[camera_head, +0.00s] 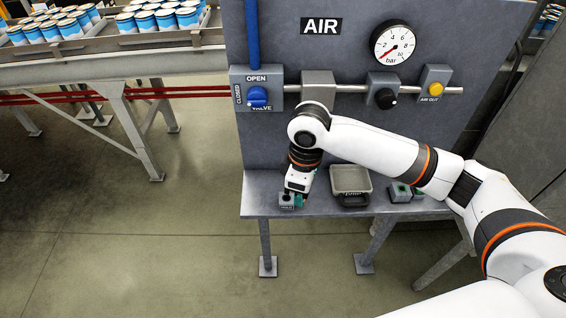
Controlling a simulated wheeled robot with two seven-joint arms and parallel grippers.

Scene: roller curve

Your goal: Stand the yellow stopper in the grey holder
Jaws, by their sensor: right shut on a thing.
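My right gripper (295,201) points down at the left end of the grey shelf. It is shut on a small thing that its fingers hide. The small grey block with a dark hole and a label, which looks like the holder (286,201), stands on the shelf right by its fingertips. I cannot tell whether they touch. No loose yellow stopper shows clearly. A round yellow piece (436,88) sits on the AIR OUT box at the panel's right. My left gripper is not in view.
A grey tray (351,179) stands on the shelf to the right of the gripper. A grey block with green parts (400,192) lies further right, near my arm. A blue valve handle (258,97) and a pressure gauge (394,43) are on the panel. Cans stand on a conveyor (150,48).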

